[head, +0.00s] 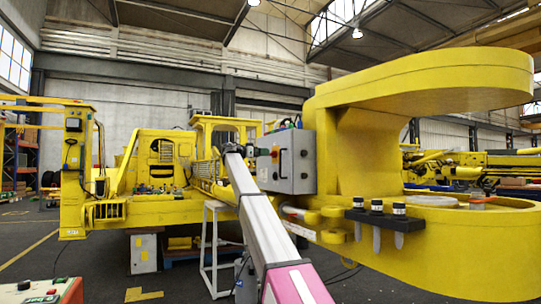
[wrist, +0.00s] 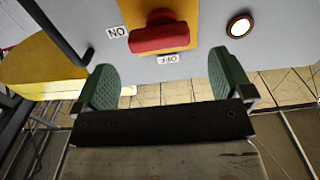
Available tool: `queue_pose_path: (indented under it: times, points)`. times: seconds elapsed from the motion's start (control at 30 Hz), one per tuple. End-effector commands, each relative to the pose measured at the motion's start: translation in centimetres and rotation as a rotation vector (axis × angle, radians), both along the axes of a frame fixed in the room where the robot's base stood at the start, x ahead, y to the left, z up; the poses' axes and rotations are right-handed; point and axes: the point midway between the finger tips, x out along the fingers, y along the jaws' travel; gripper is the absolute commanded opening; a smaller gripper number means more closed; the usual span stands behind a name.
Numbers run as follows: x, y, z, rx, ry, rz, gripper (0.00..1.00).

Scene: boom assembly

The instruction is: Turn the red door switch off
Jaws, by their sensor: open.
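The red door switch (wrist: 158,38) sits on a yellow plate (wrist: 178,10) on a grey panel in the wrist view. Its handle lies crosswise, level with the upside-down ON label (wrist: 117,32). The upside-down OFF label (wrist: 167,58) is just below the handle. My gripper (wrist: 166,85) is open and empty, its two green fingers apart below the switch in the picture. No contact with the switch shows. In the head view the grey control box (head: 297,172) carries the switch (head: 275,154) on its left face, and my gripper (head: 250,150) is close beside it.
A round white light with a dark rim (wrist: 239,25) is right of the switch in the wrist view. A yellow block (wrist: 40,70) and a dark bar are at left. The large yellow boom (head: 420,80) stands right of the box, with black-capped tools on a holder (head: 377,217).

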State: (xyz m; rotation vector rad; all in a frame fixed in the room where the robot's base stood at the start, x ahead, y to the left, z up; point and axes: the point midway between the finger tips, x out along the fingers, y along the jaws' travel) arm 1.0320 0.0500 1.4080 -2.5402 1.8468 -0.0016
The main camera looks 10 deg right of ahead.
Motion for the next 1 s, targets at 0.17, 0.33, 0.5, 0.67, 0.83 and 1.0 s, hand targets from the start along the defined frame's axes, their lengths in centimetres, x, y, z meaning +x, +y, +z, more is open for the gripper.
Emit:
queue_pose_path:
  times: [0.17, 0.33, 0.5, 0.67, 0.83, 1.0]
  points:
    - [1.0, -2.9, 0.0, 0.000, 0.001, -0.001, 0.98]
    - [1.5, -4.6, 0.0, 0.000, 0.001, 0.000, 0.98]
    - [1.7, -5.3, 0.0, 0.000, 0.001, 0.000, 0.98]
    - [1.7, -5.3, 0.0, 0.001, 0.001, 0.001, 0.98]
    - [1.7, -5.3, 0.0, 0.000, 0.001, 0.001, 0.72]
    - [1.7, -5.3, 0.0, 0.000, 0.001, 0.000, 0.48]
